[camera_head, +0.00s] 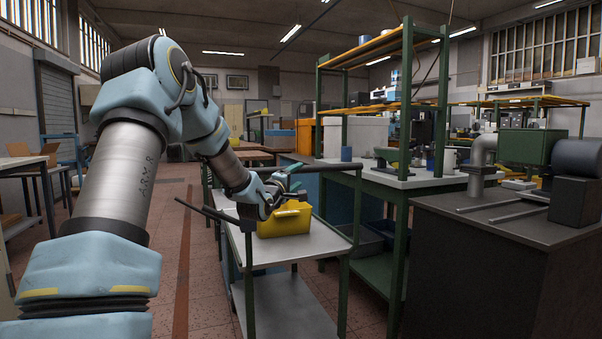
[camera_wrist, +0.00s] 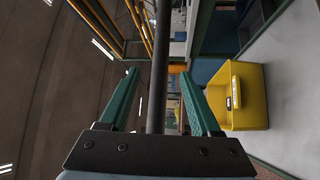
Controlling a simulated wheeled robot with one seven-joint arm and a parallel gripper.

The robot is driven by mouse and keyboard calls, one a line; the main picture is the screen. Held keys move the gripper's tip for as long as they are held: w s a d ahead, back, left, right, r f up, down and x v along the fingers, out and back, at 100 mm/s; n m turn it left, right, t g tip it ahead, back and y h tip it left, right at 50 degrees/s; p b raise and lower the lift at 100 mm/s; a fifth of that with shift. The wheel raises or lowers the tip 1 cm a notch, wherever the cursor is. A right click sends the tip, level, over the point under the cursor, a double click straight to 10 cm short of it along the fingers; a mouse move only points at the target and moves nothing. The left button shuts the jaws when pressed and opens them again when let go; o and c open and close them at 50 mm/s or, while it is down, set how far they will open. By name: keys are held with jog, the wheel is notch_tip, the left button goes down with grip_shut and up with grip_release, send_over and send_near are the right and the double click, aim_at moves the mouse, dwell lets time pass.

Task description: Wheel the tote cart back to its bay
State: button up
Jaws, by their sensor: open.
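The tote cart (camera_head: 327,243) has a pale grey top, a lower shelf and green legs. It stands on the floor ahead of me, just right of the middle aisle. A yellow tote (camera_head: 286,222) sits on its top; it also shows at the right of the wrist view (camera_wrist: 250,95). My gripper (camera_head: 287,176) is above the cart, over the tote in the head view. In the wrist view its two green fingers (camera_wrist: 159,73) are apart, with a dark bar (camera_wrist: 159,45) running between them. I cannot tell whether either finger touches the bar.
A green-framed workbench (camera_head: 408,179) stands close on the cart's right. A dark cabinet (camera_head: 500,255) with a machine on it is at the near right. A table (camera_head: 22,163) stands at the left. The tiled aisle (camera_head: 180,250) left of the cart is clear.

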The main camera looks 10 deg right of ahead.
aim_at(305, 171)
jog(key=x, duration=0.8)
jog(key=shift+d, duration=0.15)
grip_shut()
jog(key=shift+f, duration=0.1)
dwell(1.0)
